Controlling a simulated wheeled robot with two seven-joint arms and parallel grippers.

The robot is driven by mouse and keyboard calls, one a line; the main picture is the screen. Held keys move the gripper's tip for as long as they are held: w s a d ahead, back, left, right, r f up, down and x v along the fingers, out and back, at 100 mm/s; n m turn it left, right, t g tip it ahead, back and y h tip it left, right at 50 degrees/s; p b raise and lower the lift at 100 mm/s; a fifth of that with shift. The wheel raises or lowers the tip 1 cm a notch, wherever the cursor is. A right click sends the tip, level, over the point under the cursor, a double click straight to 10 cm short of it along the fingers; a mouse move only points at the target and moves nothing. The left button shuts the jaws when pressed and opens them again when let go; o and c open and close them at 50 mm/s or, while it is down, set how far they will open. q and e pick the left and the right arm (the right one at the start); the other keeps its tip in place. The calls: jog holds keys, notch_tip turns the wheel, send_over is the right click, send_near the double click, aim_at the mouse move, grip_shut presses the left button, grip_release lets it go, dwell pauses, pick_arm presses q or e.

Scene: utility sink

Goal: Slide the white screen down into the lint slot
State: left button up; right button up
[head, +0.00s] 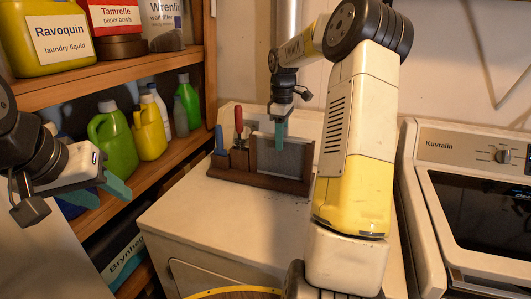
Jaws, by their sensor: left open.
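The white screen (297,158) is a pale flat panel standing upright in the brown wooden holder (262,179) on top of the white machine. Its lower edge is hidden by the holder's front, so how deep it sits in the lint slot cannot be told. My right gripper (281,136) points down over the screen's top edge. Its teal fingers are close together and appear shut on the screen, with one finger in front of it. My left gripper (108,191) is open and empty at the left, well away from the holder.
A red-handled tool (239,122) and a blue-handled tool (219,139) stand in the holder's left end. Shelves (170,156) with several bottles are at the left. A second machine (468,146) stands at the right. The white machine's top (190,214) is clear left of the holder.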

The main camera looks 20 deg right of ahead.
grip_shut()
dwell(1.4)
